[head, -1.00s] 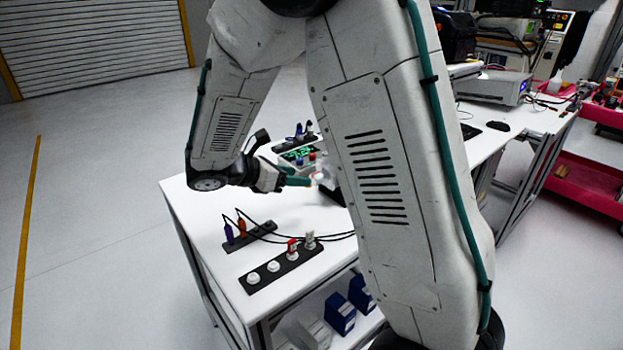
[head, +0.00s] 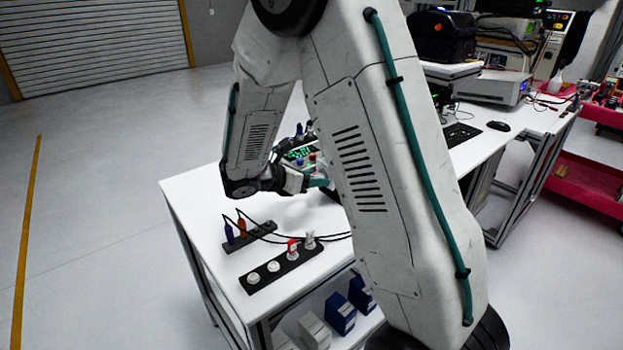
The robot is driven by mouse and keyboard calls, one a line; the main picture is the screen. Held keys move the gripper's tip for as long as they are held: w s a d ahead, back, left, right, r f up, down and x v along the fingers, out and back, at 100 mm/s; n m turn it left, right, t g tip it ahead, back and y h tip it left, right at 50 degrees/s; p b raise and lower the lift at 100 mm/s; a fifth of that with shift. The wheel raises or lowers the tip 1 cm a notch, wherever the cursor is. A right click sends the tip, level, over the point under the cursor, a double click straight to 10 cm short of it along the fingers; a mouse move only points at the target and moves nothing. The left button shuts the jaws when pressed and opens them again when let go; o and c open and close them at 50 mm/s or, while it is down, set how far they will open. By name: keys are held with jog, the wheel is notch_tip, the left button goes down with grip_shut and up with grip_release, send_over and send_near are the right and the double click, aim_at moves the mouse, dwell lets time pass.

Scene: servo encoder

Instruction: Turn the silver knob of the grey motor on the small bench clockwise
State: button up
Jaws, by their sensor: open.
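The small white bench (head: 190,200) stands in the middle of the head view. My gripper (head: 319,182) is over its back right part, pointing right. Only a piece of its teal fingers shows, and my own arm link covers the rest. The jaws are open. I cannot make out the grey motor or its silver knob; my arm covers that part of the bench. I cannot tell whether the fingers touch anything.
A black strip with white and red plugs (head: 283,268) and a strip with blue and orange plugs (head: 250,237) lie at the bench's front. A device with a green display (head: 299,153) is behind my wrist. Blue boxes (head: 341,314) sit on the shelf below.

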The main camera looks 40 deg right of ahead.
jog(key=c, duration=1)
jog(key=shift+o, duration=0.2)
jog(key=shift+m, duration=0.3)
jog(key=m+t, duration=0.2)
jog(key=m, duration=0.1)
jog(key=m+t, duration=0.2)
jog(key=m, duration=0.1)
jog(key=m+t+h, duration=0.1)
jog(key=m+t, duration=0.1)
jog(key=m, duration=0.1)
jog(key=shift+s+f, duration=0.2)
jog(key=shift+s, duration=0.2)
jog(key=m+t+h, duration=0.1)
jog(key=m, duration=0.2)
jog(key=shift+f+m, duration=0.15)
jog(key=shift+m, duration=0.25)
jog(key=shift+t, duration=0.3)
jog(key=o, duration=1)
jog(key=shift+c, duration=0.2)
